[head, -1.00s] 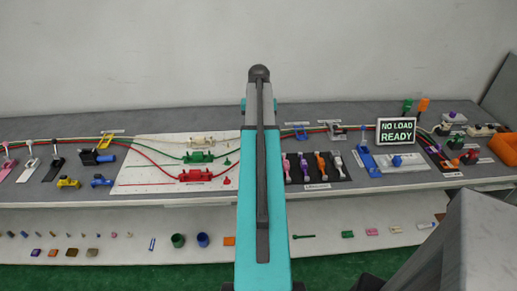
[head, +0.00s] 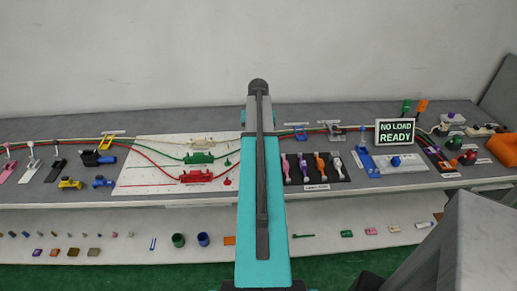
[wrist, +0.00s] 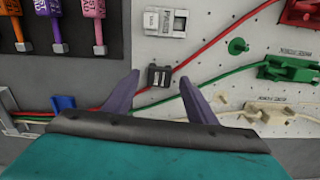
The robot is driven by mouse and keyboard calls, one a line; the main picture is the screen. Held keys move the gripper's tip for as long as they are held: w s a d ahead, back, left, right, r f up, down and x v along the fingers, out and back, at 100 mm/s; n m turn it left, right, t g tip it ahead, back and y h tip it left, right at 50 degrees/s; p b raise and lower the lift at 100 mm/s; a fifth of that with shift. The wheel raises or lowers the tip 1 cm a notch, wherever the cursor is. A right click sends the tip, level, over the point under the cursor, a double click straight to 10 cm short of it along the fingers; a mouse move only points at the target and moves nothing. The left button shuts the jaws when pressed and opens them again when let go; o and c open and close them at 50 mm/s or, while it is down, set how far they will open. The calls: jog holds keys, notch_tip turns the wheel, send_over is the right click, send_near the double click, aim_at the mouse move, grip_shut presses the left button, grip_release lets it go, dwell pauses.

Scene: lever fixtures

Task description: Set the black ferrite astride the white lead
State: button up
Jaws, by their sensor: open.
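My gripper (wrist: 162,79) is open in the wrist view, its two purple fingers pointing up the picture. A small black ferrite block (wrist: 159,76) shows between the fingertips, with room on both sides. It overlaps the red lead (wrist: 212,44) in the picture; I cannot tell whether it touches it. The white lead (wrist: 228,114) runs from a cream holder (wrist: 278,113) at the right and passes behind my gripper. In the head view the white lead (head: 150,141) runs along the back of the bench. My arm hides the gripper and the ferrite there.
The green lead (wrist: 222,79) lies between the red and white leads, with a green holder (wrist: 290,68). A white spares box (wrist: 166,21) stands above the ferrite in the wrist view. A blue clip (wrist: 63,104) and several coloured levers (wrist: 55,25) are at the left.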

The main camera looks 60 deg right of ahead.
jog(key=shift+f, duration=0.6)
jog(key=c, duration=1.2)
jog(key=shift+o, duration=0.2)
jog(key=shift+r, duration=0.2)
notch_tip(320, 180, up, 10)
jog(key=b, duration=0.2)
jog(key=shift+f, duration=0.15)
